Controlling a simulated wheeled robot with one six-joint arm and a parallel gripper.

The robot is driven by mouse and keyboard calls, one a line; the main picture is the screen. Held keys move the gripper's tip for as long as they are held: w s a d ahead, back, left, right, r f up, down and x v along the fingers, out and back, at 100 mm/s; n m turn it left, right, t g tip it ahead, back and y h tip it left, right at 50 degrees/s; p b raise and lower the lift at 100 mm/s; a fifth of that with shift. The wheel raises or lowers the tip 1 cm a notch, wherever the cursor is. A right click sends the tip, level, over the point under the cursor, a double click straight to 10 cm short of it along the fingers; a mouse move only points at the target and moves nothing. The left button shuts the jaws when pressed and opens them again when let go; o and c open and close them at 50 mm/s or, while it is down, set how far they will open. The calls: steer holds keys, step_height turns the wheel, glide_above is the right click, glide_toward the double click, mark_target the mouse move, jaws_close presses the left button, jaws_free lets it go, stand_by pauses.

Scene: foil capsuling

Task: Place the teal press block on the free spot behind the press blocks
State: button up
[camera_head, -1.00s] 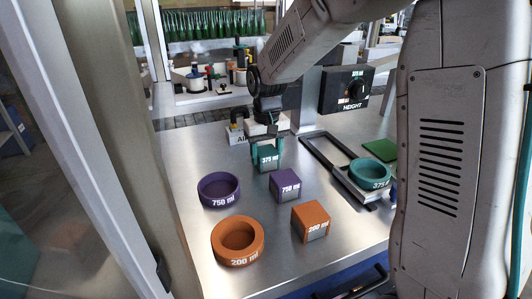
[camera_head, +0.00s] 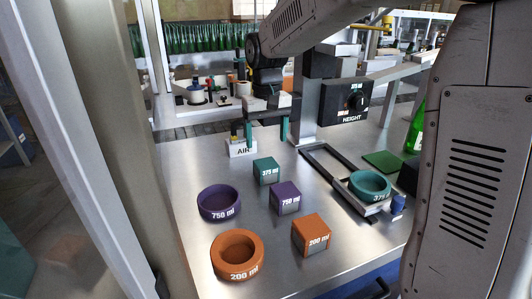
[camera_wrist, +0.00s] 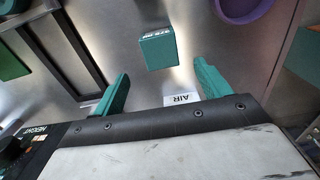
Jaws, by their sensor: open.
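The teal press block (camera_head: 266,171), marked 375 ml, stands on the steel table behind the purple 750 ml press block (camera_head: 285,198) and the orange 200 ml press block (camera_head: 311,235). The three blocks form a slanting row. My gripper (camera_head: 266,137) is open and empty, raised above and behind the teal block, clear of it. In the wrist view the teal block (camera_wrist: 158,49) lies beyond and between the spread teal fingertips (camera_wrist: 162,83), touching neither.
A purple ring (camera_head: 219,201) and an orange ring (camera_head: 238,254) stand left of the blocks. A teal ring (camera_head: 370,185) sits on a holder at the right, near a black frame (camera_head: 327,166). The AIR box (camera_head: 241,148) and HEIGHT unit (camera_head: 346,101) stand behind.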

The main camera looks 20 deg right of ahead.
steer(key=s+d+r, duration=0.1)
steer(key=s+r, duration=0.2)
steer(key=s, duration=0.5)
steer(key=s+d+r, duration=0.1)
steer(key=s+r, duration=0.2)
steer(key=s, duration=0.4)
steer(key=s+f, duration=0.2)
steer(key=s, duration=0.6)
steer(key=s+f+t, duration=0.1)
steer(key=s+f, duration=0.2)
steer(key=s, duration=0.5)
steer(key=shift+d+f, duration=0.15)
steer(key=shift+f, duration=0.05)
steer(key=shift+s, duration=0.1)
